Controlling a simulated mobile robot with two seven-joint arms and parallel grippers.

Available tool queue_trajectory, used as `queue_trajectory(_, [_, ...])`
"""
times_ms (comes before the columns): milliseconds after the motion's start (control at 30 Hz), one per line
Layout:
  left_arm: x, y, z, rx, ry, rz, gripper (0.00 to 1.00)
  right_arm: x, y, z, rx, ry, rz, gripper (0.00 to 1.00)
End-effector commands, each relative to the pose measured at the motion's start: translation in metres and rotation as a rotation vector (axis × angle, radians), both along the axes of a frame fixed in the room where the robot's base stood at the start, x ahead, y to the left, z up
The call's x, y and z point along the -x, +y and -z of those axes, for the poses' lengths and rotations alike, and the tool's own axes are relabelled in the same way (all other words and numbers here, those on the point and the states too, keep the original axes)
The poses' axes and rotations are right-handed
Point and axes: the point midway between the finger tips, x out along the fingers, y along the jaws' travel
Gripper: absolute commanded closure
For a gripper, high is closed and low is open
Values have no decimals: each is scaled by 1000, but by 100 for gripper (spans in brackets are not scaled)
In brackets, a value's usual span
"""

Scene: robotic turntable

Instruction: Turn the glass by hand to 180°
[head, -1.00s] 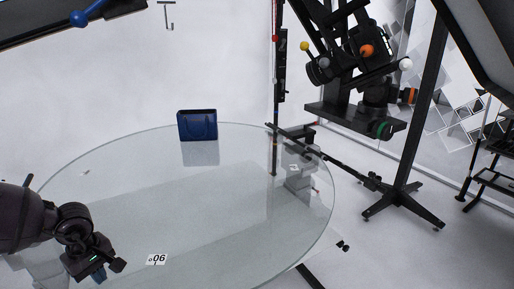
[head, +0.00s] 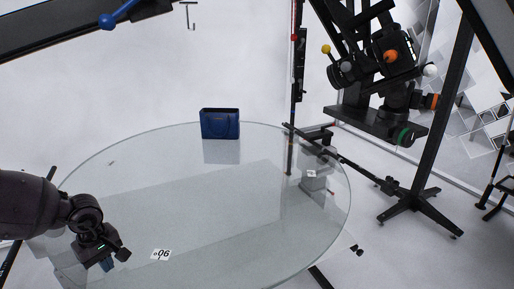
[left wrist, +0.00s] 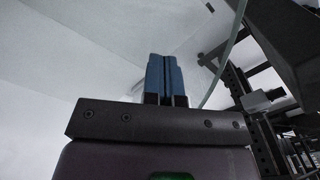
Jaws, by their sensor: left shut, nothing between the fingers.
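The round glass plate (head: 215,178) fills the middle of the head view, clear with a pale green rim. A white label reading 90° (head: 160,254) appears upside down near its front edge. My left gripper (head: 107,265) is at the front left rim, pointing down, with nothing held. Whether it touches the rim cannot be told. In the left wrist view its blue fingers (left wrist: 165,76) are together, and the glass edge (left wrist: 236,40) curves past on their right. My right gripper is not in view.
A black camera rig (head: 385,75) with coloured knobs hangs at the upper right. Its black stand (head: 420,205) rests on the floor right of the glass. A dark overhead beam with a blue knob (head: 107,21) crosses the upper left. The glass middle is bare.

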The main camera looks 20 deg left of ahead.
Motion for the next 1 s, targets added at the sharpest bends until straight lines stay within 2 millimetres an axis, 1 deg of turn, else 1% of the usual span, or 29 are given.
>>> queue_trajectory(167, [0, 3, 0, -1, -1, -1, 100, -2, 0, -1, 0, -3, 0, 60])
queue_trajectory(533, [1, 17, 2, -1, -1, -2, 100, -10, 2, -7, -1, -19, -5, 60])
queue_trajectory(767, [1, 18, 4, 1, -1, 0, 100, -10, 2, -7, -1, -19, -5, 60])
queue_trajectory(1000, [2, 17, 4, 2, 1, 0, 100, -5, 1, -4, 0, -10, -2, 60])
